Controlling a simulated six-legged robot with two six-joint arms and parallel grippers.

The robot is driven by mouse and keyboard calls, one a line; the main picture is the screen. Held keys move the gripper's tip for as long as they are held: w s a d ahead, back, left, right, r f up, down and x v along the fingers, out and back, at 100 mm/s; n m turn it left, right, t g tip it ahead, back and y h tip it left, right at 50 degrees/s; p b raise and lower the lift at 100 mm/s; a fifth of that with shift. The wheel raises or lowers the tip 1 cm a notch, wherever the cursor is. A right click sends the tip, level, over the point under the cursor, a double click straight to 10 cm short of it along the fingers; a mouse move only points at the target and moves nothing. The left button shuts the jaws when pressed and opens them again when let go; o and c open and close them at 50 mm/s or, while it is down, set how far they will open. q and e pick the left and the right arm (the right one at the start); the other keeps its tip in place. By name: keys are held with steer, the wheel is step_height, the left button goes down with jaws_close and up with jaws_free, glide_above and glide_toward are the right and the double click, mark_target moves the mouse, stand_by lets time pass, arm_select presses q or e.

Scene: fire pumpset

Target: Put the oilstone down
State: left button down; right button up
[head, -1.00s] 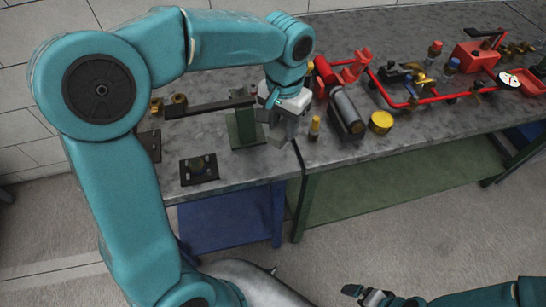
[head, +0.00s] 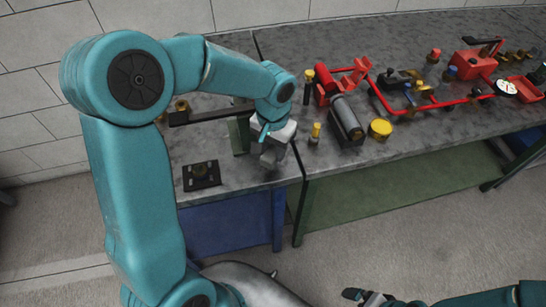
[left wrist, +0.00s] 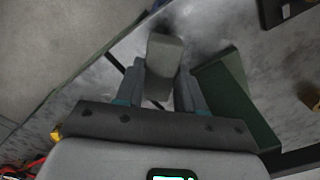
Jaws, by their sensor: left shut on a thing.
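My left gripper (head: 273,148) is shut on the oilstone (head: 270,159), a small pale grey block. They are low over the left workbench (head: 230,182), near its front right corner, just right of a dark green block (head: 238,135). In the left wrist view the oilstone (left wrist: 163,55) sticks out between the two fingers (left wrist: 160,88), with the green block (left wrist: 236,97) close on the right. I cannot tell whether the oilstone touches the bench top. My right gripper (head: 366,297) is low at the bottom of the head view, away from the benches; its jaw opening is unclear.
A black square plate (head: 201,176) lies left of the oilstone. A small yellow-topped bottle (head: 315,134), a dark cylinder (head: 346,118) and a yellow tin (head: 380,129) stand on the right bench. Red pipework (head: 400,108) lies behind. Bare bench lies between plate and oilstone.

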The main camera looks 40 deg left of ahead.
mark_target(273, 152)
arm_select(q)
step_height(273, 152, down, 4)
steer(key=shift+r, duration=0.15)
steer(key=shift+f, duration=0.45)
steer(key=shift+r, duration=0.1)
steer(key=c, duration=0.7)
jaws_free()
steer(key=shift+f, duration=0.2)
steer(key=shift+r, duration=0.1)
